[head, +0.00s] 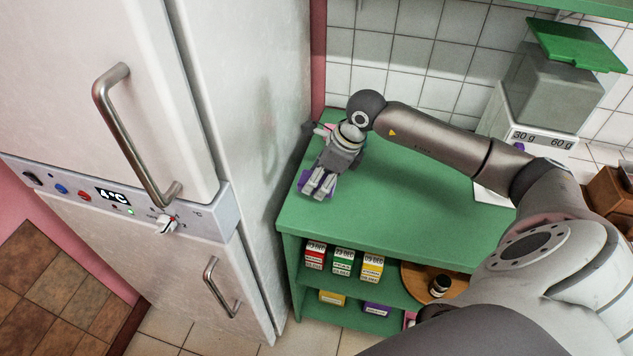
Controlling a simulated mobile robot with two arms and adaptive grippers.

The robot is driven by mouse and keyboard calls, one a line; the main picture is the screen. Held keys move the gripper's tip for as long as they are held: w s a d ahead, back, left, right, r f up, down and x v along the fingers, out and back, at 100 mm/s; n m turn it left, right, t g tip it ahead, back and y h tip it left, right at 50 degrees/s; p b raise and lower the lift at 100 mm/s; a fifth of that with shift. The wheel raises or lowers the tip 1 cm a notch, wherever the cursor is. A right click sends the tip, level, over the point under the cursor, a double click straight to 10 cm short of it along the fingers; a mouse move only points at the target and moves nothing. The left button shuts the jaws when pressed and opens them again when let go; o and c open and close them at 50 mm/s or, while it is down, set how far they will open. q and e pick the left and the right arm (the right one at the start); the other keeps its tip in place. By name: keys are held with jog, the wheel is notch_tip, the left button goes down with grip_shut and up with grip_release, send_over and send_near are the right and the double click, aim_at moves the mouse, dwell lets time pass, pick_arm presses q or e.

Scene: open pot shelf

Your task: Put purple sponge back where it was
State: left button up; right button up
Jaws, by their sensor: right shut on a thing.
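The purple sponge (304,182) is at the left end of the green shelf unit's top (420,215), near the fridge side. My right gripper (319,185) reaches over from the right and is shut on the sponge. The gripper's fingers cover most of it, so only purple edges show. I cannot tell whether the sponge touches the green top or is held just above it. My left gripper is not in view.
A white fridge (240,120) with metal handles stands close on the left. Labelled boxes (343,262) and a round wooden board (418,284) with a small dark jar (439,286) are on the shelf below. The middle of the green top is clear.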

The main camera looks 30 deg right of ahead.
aim_at(316, 188)
jog(key=shift+w+d+f, duration=0.2)
jog(key=shift+w+f, duration=0.65)
jog(key=shift+f, duration=0.15)
jog(key=shift+w+f+p, duration=0.2)
jog(key=shift+f+p, duration=0.15)
notch_tip(316, 188, down, 3)
jog(key=shift+r+p, duration=0.1)
jog(key=shift+p, duration=0.55)
jog(key=shift+f+b, duration=0.2)
jog(key=shift+b, duration=0.1)
jog(key=o, duration=0.9)
